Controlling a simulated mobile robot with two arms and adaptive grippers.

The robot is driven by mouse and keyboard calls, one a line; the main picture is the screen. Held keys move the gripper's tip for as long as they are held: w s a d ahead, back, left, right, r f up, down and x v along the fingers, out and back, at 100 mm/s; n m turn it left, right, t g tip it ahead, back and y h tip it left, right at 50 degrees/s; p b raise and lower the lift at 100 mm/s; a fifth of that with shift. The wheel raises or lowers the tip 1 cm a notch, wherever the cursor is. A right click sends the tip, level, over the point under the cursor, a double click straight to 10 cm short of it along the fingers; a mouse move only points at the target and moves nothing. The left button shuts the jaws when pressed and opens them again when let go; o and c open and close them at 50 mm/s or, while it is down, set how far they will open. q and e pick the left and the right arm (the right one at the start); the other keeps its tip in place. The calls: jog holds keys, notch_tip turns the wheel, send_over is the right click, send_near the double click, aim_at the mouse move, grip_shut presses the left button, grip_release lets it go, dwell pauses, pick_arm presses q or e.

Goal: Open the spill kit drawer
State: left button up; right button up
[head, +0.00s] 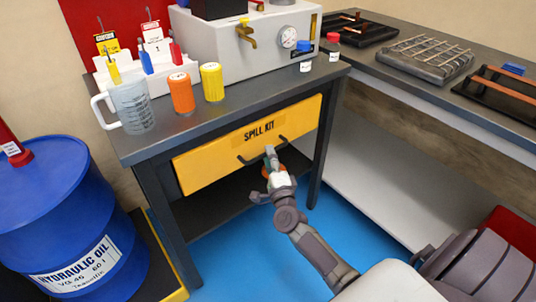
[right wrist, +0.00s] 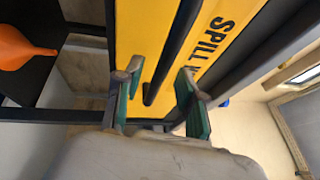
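The yellow spill kit drawer (head: 215,155) sits under the dark workbench top, with "SPILL KIT" lettering on its front. Whether it is fully closed or slightly out I cannot tell. Its dark bar handle (head: 247,161) is below the lettering. My right gripper (head: 271,153) is at the handle. In the right wrist view, the drawer front (right wrist: 137,30) fills the middle, and the handle (right wrist: 172,60) runs between the two fingers of my right gripper (right wrist: 160,70). The fingers are apart, with gaps beside the bar. My left gripper is not in view.
A blue hydraulic oil drum (head: 65,215) stands left of the bench. A measuring jug (head: 132,107), an orange canister (head: 182,94) and a yellow canister (head: 212,82) stand on top. An orange funnel (right wrist: 20,48) lies on the lower shelf. A side counter (head: 450,98) closes the right.

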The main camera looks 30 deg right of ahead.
jog(key=shift+x, duration=0.9)
grip_shut()
